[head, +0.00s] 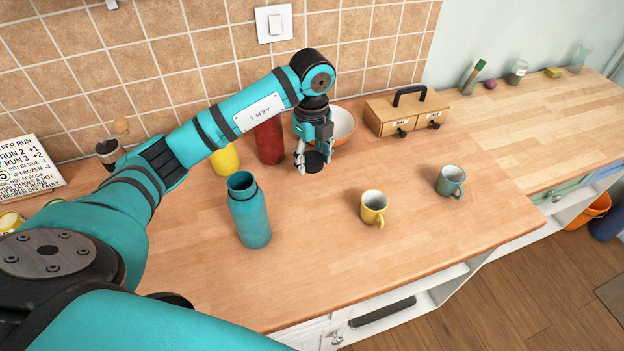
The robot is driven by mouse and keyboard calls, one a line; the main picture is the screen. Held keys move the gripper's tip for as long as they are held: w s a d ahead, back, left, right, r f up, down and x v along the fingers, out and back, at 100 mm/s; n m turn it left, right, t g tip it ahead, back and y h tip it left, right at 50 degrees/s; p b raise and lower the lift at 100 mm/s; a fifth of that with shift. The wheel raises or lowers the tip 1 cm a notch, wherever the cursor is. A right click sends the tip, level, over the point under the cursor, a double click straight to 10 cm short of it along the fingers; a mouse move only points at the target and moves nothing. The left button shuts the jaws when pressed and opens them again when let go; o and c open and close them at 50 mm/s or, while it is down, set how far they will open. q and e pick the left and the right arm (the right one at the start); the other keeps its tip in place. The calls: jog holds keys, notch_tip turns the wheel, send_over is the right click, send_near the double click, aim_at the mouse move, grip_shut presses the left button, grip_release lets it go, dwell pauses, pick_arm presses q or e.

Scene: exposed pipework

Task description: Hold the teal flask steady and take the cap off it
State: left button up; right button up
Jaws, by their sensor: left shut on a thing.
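The teal flask (250,215) stands upright on the wooden counter, with its mouth open and no cap on it. My left gripper (314,159) is to the right of the flask and behind it, pointing down. It is shut on a round black cap (314,163), held at or just above the counter; I cannot tell if the cap touches the wood. No gripper touches the flask. My right gripper is not in view.
A red bottle (269,141), a yellow container (225,159) and a white-and-orange bowl (343,123) stand behind. A wooden drawer box (405,112) is at the back right. A yellow mug (373,207) and a teal mug (450,181) stand to the right. The counter between flask and yellow mug is clear.

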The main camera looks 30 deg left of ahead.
aim_at(312, 184)
pick_arm(q)
notch_tip(312, 184, down, 3)
notch_tip(312, 184, down, 3)
jog(key=shift+f+p, duration=0.1)
jog(key=shift+p, duration=0.6)
jog(key=shift+f, duration=0.2)
jog(key=shift+f, duration=0.1)
jog(key=shift+f, duration=0.15)
jog(key=o, duration=1.3)
